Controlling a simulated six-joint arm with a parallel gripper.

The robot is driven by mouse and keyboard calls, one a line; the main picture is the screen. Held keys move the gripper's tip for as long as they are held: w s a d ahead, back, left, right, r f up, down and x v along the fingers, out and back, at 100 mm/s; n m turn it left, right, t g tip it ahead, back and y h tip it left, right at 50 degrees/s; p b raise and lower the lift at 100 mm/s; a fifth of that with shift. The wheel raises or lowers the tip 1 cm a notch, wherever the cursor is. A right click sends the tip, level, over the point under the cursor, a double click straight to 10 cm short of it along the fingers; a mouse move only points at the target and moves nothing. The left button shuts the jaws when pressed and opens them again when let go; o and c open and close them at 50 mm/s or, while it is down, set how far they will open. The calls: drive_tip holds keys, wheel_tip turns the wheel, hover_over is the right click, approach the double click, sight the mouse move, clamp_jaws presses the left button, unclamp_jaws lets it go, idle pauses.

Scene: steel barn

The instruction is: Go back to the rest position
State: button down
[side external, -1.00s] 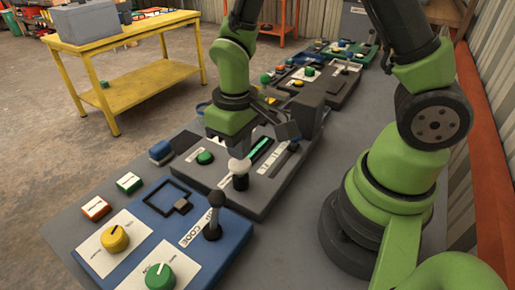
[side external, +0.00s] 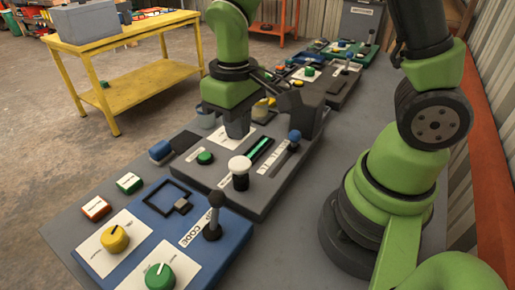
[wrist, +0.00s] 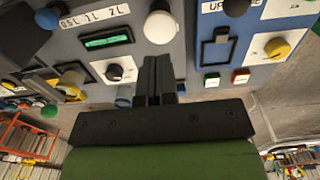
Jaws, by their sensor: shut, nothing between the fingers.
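My gripper (side external: 237,130) hangs above the grey control panel (side external: 262,205), at its far side, with its fingers pointing down. In the wrist view my gripper (wrist: 157,75) has its two dark fingers together with nothing between them. The white knob (side external: 239,165) on the grey panel stands free in front of my gripper. It also shows in the wrist view (wrist: 160,27), just beyond the fingertips. A blue-topped lever (side external: 294,136) and a green display strip (side external: 261,151) sit to the right of the gripper.
A blue panel (side external: 232,238) with a dark lever (side external: 213,222), yellow dial (side external: 114,238) and green dial (side external: 160,276) is nearest the camera. More panels (side external: 340,88) line the bench behind. A yellow table (side external: 150,82) stands off at the back left.

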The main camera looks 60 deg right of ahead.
drive_tip(key=s+d+r+m+t+y, duration=0.1)
drive_tip(key=s+r+m+t, duration=0.1)
drive_tip(key=s+r, duration=0.3)
drive_tip(key=s+r+m+t+y, duration=0.1)
drive_tip(key=s+r+t, duration=0.4)
drive_tip(key=r, duration=0.5)
drive_tip(key=shift+s+d+m, duration=0.35)
drive_tip(key=shift+d+m, duration=0.05)
drive_tip(key=shift+m, duration=0.1)
